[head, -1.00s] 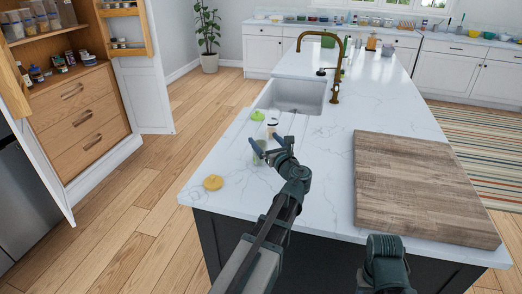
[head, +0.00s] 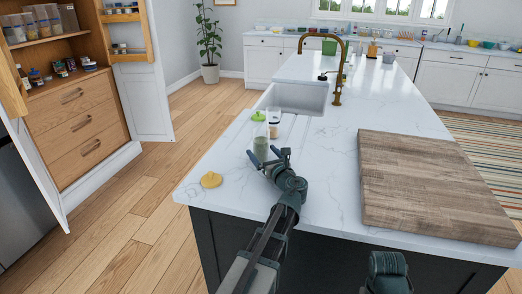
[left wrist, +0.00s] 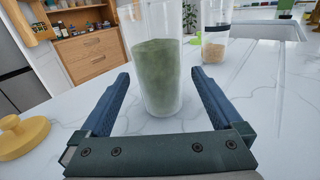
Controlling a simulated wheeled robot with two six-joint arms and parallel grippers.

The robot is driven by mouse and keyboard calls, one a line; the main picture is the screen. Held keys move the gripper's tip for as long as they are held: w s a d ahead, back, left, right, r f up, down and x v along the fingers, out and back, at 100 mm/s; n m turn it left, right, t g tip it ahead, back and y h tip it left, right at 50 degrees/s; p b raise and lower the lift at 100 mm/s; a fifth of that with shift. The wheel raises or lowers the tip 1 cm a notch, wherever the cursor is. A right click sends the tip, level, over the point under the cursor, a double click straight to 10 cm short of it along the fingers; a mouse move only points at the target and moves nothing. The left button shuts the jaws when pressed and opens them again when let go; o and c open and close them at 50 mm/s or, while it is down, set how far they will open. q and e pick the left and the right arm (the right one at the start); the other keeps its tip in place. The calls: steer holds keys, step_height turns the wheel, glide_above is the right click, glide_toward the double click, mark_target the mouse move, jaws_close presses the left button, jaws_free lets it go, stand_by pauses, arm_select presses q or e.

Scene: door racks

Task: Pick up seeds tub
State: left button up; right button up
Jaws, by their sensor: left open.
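No label is readable, so I cannot tell which is the seeds tub. My left gripper (head: 264,158) is open and empty, low over the counter. In the left wrist view its fingers (left wrist: 162,95) point toward the green-filled tub, roughly centred between them. My right gripper's fingers do not show.
A yellow lid (head: 211,180) lies on the counter (head: 315,185) left of my left gripper. A wooden board (head: 430,190) lies to the right. The sink (head: 295,96) and brass tap (head: 337,85) are beyond the tubs. An open pantry (head: 75,110) stands across the floor.

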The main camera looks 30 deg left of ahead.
mark_target(257, 146)
arm_select(q)
steer(key=x, duration=0.5)
jaws_close()
stand_by(0.5)
